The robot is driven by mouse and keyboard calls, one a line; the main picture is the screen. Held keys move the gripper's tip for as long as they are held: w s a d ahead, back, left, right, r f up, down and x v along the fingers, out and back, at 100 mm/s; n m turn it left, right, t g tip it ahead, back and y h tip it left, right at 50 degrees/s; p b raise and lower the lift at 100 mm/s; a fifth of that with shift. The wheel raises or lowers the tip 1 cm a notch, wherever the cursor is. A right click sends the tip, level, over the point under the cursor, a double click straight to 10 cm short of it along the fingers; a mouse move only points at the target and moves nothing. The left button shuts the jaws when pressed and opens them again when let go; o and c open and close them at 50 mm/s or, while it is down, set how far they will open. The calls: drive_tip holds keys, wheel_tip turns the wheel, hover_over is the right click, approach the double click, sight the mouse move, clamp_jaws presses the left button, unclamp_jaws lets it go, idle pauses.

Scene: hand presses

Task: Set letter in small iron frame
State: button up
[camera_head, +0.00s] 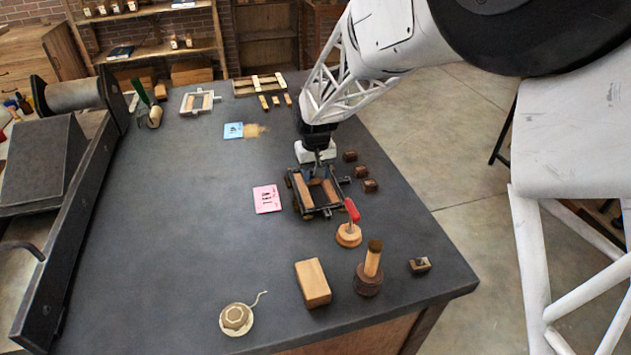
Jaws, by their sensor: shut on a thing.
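The small iron frame (335,209) lies on the dark table right of centre, a dark metal rectangle with brown wooden pieces inside and small knobs on its sides. My gripper (318,166) points down over the frame's far end. It is shut on a small dark piece, apparently a letter block, mostly hidden by the fingers. I cannot tell whether this piece touches the frame. Several dark brown letter blocks lie right of the frame: a far one (350,155), a middle one (361,171) and a near one (370,186).
A pink card (267,199) lies left of the frame. A red-handled tool (349,236), wooden block (313,283), dabber (368,278) and twine (236,318) stand nearer. A large press (62,215) borders the left. The table's centre left is clear.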

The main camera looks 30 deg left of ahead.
sight(316, 181)
drive_tip(key=shift+f, duration=1.65)
drive_tip(key=shift+c, duration=0.7)
drive_tip(key=shift+s+d+f, duration=0.1)
drive_tip(key=shift+f, duration=0.85)
drive_tip(key=o, duration=0.9)
drive_tip(key=shift+s+d, duration=0.1)
drive_tip(key=shift+o, duration=0.5)
drive_tip(key=r, duration=1.4)
drive_tip(key=shift+w+a, duration=0.2)
drive_tip(key=shift+r, duration=0.1)
